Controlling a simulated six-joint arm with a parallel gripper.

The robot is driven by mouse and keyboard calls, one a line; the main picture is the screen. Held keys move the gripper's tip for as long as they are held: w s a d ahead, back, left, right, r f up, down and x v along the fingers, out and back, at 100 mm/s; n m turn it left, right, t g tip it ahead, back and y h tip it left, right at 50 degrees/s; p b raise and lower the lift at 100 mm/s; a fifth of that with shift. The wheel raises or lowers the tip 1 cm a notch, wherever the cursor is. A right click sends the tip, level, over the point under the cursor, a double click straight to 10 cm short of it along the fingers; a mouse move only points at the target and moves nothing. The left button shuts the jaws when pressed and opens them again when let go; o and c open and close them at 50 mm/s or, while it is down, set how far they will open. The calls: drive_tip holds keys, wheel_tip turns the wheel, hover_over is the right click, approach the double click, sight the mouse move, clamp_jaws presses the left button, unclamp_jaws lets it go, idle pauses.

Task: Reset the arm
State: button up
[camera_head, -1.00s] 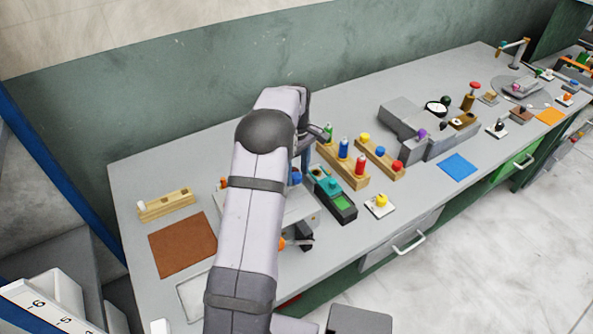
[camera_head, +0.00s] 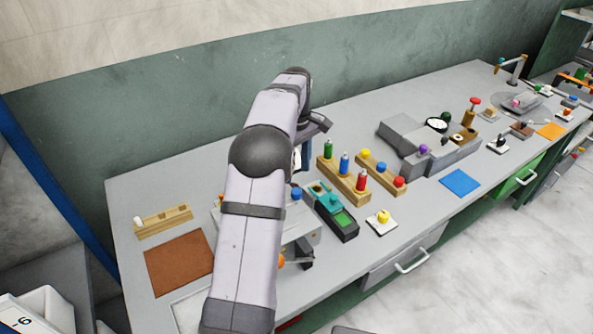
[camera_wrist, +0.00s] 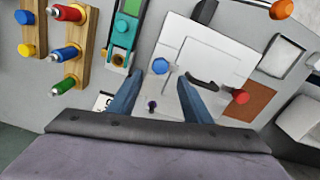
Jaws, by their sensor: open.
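My gripper (camera_wrist: 162,98) is open and empty in the wrist view, its two blue-grey fingers spread above the bench. A grey-white plate device with a blue knob (camera_wrist: 160,66) lies below and beyond the fingers. In the head view my arm crosses the middle of the bench, and its far end is raised behind that device. The fingers are mostly hidden there behind my own arm.
A wooden rack (camera_head: 345,182) with green, blue and red bottles stands right of my arm, beside a teal device (camera_head: 335,214). A brown mat (camera_head: 180,262) and a small wooden block (camera_head: 163,221) lie to the left. A grey machine (camera_head: 430,150) and a blue mat (camera_head: 460,182) are farther right.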

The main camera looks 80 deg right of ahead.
drive_tip(key=w+a+n, duration=0.3)
drive_tip(key=w+a, duration=1.8)
drive_tip(key=w, duration=0.2)
drive_tip(key=w+a+f+n, duration=0.1)
drive_tip(key=a, duration=0.7)
drive_tip(key=w+a+f+n, duration=0.1)
drive_tip(key=w+a+f, duration=0.1)
drive_tip(key=a, duration=0.6)
drive_tip(key=s+a+f, duration=0.2)
drive_tip(key=s+a, duration=0.2)
drive_tip(key=a, duration=0.4)
drive_tip(key=s+a+f+n, duration=0.1)
drive_tip(key=s+a, duration=0.4)
drive_tip(key=a, duration=0.3)
drive_tip(key=shift+f+n, duration=0.3)
drive_tip(key=shift+f, duration=0.05)
drive_tip(key=shift+w, duration=0.1)
